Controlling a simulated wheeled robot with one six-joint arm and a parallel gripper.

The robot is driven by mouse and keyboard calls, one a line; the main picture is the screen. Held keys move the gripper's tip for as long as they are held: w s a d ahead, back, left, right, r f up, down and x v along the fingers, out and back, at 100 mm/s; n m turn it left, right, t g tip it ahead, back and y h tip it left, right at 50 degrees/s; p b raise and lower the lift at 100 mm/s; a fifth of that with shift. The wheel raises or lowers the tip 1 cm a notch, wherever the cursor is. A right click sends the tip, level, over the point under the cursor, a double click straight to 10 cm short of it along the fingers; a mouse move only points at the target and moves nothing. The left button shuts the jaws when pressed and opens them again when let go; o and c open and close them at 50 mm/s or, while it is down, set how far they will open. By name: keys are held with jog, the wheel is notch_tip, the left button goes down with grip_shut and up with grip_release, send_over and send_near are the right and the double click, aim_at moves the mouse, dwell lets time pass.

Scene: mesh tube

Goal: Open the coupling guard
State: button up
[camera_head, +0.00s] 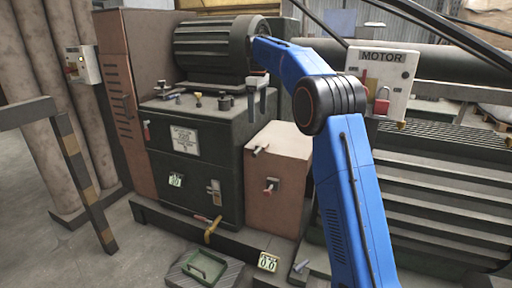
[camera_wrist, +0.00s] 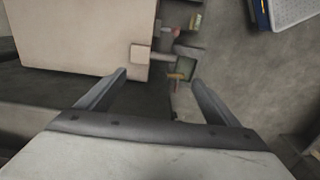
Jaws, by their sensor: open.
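A pinkish-brown box (camera_head: 280,175), which may be the coupling guard, stands to the right of the dark green machine cabinet. It looks closed. My gripper (camera_head: 258,112) is above the box's upper left, pointing down. In the wrist view its two fingers (camera_wrist: 160,78) are apart with nothing held between them.
The dark green cabinet (camera_head: 195,150) carries a ribbed motor (camera_head: 212,48) and several knobs. A MOTOR panel (camera_head: 382,75) with a red padlock stands at right. A striped rail (camera_head: 75,155) stands at left.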

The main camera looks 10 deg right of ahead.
aim_at(258, 149)
notch_tip(258, 149, down, 16)
jog(key=shift+f, duration=0.1)
dwell(0.5)
jog(key=c, duration=1.5)
jog(key=s+d+r+t+y, duration=0.1)
jog(key=s+d+r, duration=0.1)
jog(key=r, duration=0.3)
jog(key=s+d+r+t+y, duration=0.1)
jog(key=s+d+r+y, duration=0.1)
jog(key=d+r, duration=0.1)
jog(key=s+d+r+t+y, duration=0.1)
jog(key=d+r+y, duration=0.1)
jog(key=r, duration=0.4)
jog(key=shift+s+d+r+t, duration=0.3)
jog(key=shift+s+d, duration=0.1)
jog(key=shift+d, duration=0.1)
jog(key=shift+f, duration=0.1)
jog(key=o, duration=1.5)
jog(key=shift+d, duration=0.1)
